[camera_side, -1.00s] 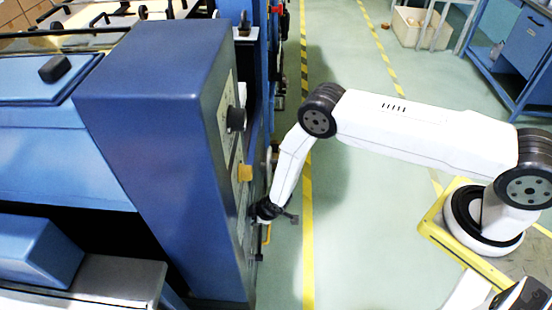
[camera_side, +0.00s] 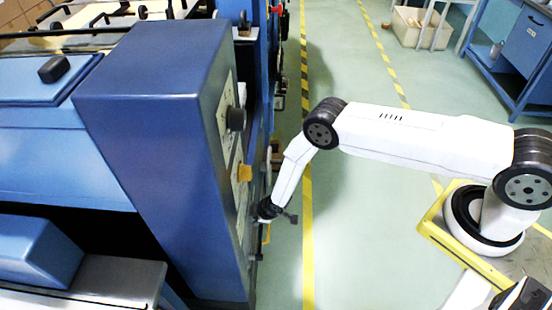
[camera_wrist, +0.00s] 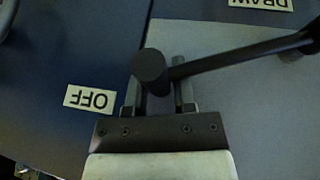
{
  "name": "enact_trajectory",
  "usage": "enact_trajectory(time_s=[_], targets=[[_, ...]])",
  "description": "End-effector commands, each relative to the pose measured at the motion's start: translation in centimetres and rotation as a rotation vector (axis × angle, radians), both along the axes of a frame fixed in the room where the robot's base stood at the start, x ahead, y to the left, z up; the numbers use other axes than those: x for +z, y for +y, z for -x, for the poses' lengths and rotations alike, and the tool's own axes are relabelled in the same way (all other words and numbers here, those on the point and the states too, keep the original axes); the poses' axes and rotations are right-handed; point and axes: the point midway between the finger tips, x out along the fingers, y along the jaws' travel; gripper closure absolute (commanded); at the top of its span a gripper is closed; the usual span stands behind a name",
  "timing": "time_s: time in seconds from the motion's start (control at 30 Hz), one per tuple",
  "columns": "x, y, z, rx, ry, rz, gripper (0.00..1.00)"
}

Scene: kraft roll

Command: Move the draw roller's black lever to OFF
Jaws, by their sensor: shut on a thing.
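The black lever (camera_wrist: 240,54) shows in the wrist view. It runs from its pivot at the right edge to a round knob (camera_wrist: 150,66) near the middle. My gripper (camera_wrist: 158,88) has a finger on each side of the lever's knob end and is shut on it. An upside-down OFF label (camera_wrist: 90,97) lies left of the knob, apart from it. An upside-down DRAW label (camera_wrist: 262,4) is at the top right, partly cut off. In the side view my gripper (camera_side: 267,210) is at the blue machine's panel, and the lever cannot be made out there.
The blue machine (camera_side: 150,130) fills the left of the side view. Its panel carries a black knob (camera_side: 236,119) and a yellow part (camera_side: 244,173) above my gripper. The green floor (camera_side: 370,230) right of the panel is open. A blue bench (camera_side: 515,60) stands far back.

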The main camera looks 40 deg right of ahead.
Motion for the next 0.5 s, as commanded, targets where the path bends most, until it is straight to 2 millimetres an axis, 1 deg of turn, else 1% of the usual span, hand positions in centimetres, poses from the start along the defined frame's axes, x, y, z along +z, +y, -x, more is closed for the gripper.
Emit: enact_trajectory(time_s=[0.03,0.13,0.17,0.2,0.27,0.3,0.5], targets=[[-1.65,-0.32,2.62,0.011,0.062,0.021,1.00],[-1.65,-0.25,2.64,0.013,0.062,0.021,1.00],[-1.66,-0.23,2.64,0.014,0.062,0.021,0.65],[-1.66,-0.21,2.65,0.014,0.062,0.021,0.52],[-1.66,-0.21,2.65,0.015,0.062,0.022,0.33],[-1.66,-0.22,2.64,0.015,0.061,0.021,0.32],[-1.65,-0.35,2.60,0.013,0.061,0.021,0.32]])
